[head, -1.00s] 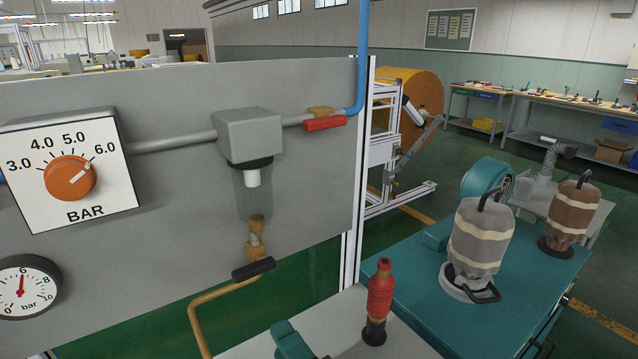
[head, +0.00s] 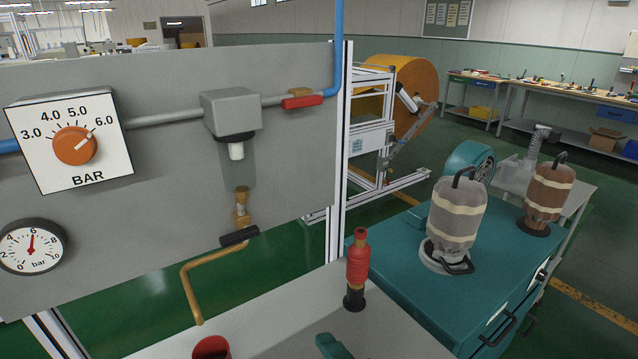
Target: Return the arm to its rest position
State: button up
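My gripper is not recognisable in the head view. A teal piece (head: 333,346) shows at the bottom edge, cut off by the frame; I cannot tell whether it is part of my arm. The grey panel (head: 290,150) carries an orange pressure knob (head: 75,146), its white mark toward 6.0. A round gauge (head: 31,247) below has its red needle near 6. A filter unit (head: 233,115) hangs on the pipe beside a red valve handle (head: 302,102).
A red-and-black fitting (head: 357,270) stands upright on the grey bench top (head: 290,310). A red-rimmed cup (head: 211,347) is at the bottom edge. A bent brass pipe (head: 195,282) reaches down near it. A teal cabinet (head: 410,240) with two wrapped cylinders stands right.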

jog(key=s+d+f+m+g+h, duration=0.2)
jog(key=s+d+f+m+g, duration=0.1)
jog(key=d+f+m, duration=0.3)
jog(key=s+d+f+m+g+h, duration=0.2)
jog(key=s+d+f+m+h, duration=0.15)
jog(key=d+f, duration=0.35)
jog(key=s+d+f+m+g+h, duration=0.1)
jog(key=s+d+f+m+g, duration=0.2)
jog(key=s, duration=0.6)
jog(key=s+d+f+m+g+h, duration=0.1)
jog(key=s+d+f+m+g, duration=0.3)
jog(key=s+d+m, duration=0.4)
jog(key=shift+s+d+f, duration=0.35)
jog(key=shift+d+f, duration=0.2)
jog(key=shift+d, duration=0.45)
